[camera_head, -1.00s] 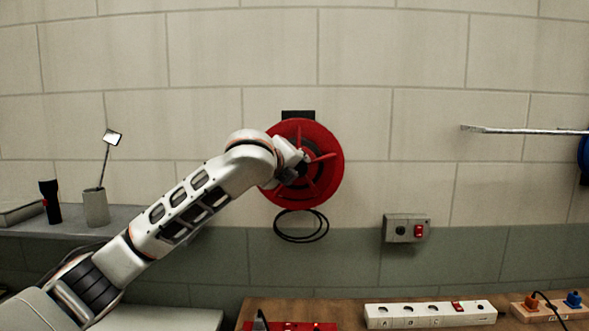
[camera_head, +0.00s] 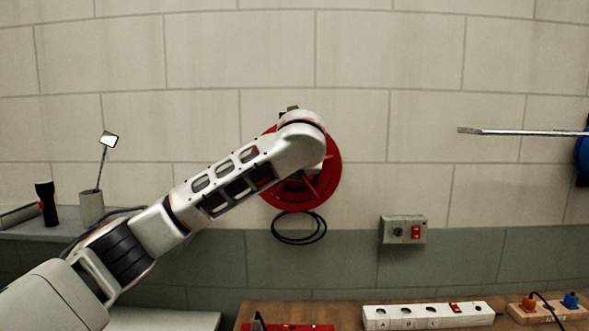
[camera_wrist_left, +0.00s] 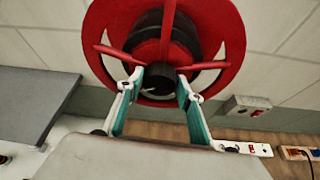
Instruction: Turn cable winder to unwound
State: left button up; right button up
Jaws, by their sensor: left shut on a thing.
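The red cable winder (camera_head: 334,165) is mounted on the wall, with red spokes around a dark hub. My left arm covers its upper left part in the head view. In the left wrist view the winder (camera_wrist_left: 230,35) fills the top, with its dark hub (camera_wrist_left: 156,75) at the centre. My left gripper (camera_wrist_left: 160,78) is shut on the hub, one teal-padded finger on each side. In the head view this gripper is hidden behind my own wrist. A black cable loop (camera_head: 299,243) hangs just below the winder. My right gripper is not in view.
A grey switch box (camera_head: 403,230) is on the wall to the lower right. A white power strip (camera_head: 428,316) lies on the wooden bench below. A cup (camera_head: 92,208) and a black flashlight (camera_head: 46,203) stand on the left shelf.

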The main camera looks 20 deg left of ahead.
pick_arm(q)
jog(key=m+y, duration=0.2)
jog(key=m, duration=0.1)
jog(key=shift+d+r+m, duration=0.1)
jog(key=shift+d+m, duration=0.05)
jog(key=shift+m, duration=0.15)
jog(key=shift+y, duration=0.3)
jog(key=shift+w, duration=0.1)
jog(key=o, duration=0.8)
jog(key=shift+o, duration=1.4)
jog(key=shift+d, duration=0.1)
jog(key=v, duration=1.1)
jog(key=shift+s+d, duration=0.2)
jog(key=shift+s, duration=0.15)
